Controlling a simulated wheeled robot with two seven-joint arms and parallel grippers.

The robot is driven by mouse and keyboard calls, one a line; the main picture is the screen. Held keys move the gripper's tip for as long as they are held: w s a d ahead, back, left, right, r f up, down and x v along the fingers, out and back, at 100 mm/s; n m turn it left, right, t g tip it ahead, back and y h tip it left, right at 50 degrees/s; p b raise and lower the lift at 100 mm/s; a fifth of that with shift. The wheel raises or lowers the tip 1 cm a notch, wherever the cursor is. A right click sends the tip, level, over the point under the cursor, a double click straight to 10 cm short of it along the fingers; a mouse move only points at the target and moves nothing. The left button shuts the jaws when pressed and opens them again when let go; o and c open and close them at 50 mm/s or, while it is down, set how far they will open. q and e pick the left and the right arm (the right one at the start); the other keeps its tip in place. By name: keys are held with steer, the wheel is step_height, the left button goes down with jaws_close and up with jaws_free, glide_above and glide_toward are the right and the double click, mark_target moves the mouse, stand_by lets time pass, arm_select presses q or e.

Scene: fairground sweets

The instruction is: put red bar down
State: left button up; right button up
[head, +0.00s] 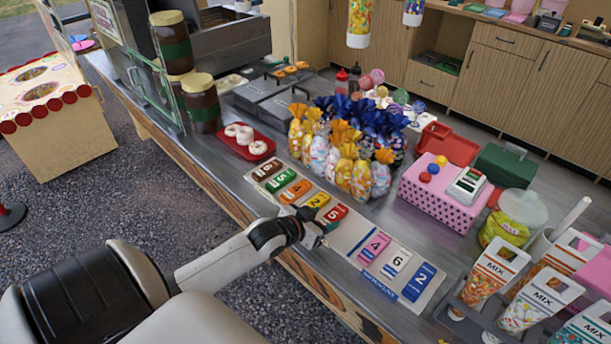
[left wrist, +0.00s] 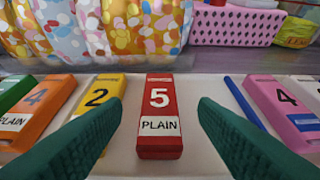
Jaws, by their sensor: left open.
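The red bar (head: 336,213), marked 5 and PLAIN, lies flat on a pale board (head: 343,236) at the counter's front edge. It also shows in the middle of the left wrist view (left wrist: 160,115). My left gripper (head: 312,225) is open at the near end of the bar. In the left wrist view its dark green fingers stand either side of the bar, with a gap on each side. The yellow bar (head: 316,200) lies left of the red one, and the pink bar (head: 374,247) lies further right. My right gripper is not in view.
Orange, green and brown bars (head: 267,170) continue the row to the left; white and blue bars (head: 418,282) lie to the right. A blue stick (left wrist: 245,103) lies between red and pink. Wrapped sweet bags (head: 342,160) and a pink dotted box (head: 440,190) stand behind.

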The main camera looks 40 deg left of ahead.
arm_select(q)
steer(key=v, duration=0.8)
steer(key=shift+s, duration=0.15)
steer(key=s+d+f+m+g, duration=0.1)
steer(key=s+d+f+g, duration=0.25)
steer(key=s+d, duration=0.35)
steer(key=s+d+f+g, duration=0.3)
steer(key=s+d+g, duration=0.25)
steer(key=s, duration=0.35)
step_height(320, 180, down, 24)
steer(key=s+g, duration=0.1)
steer(key=s+a+f+g+y, duration=0.1)
steer(key=s+a+f, duration=0.1)
steer(key=s+f, duration=1.4)
steer(key=shift+s+a+f+m, duration=0.3)
steer(key=shift+s+a+f, duration=0.1)
steer(key=shift+s, duration=0.05)
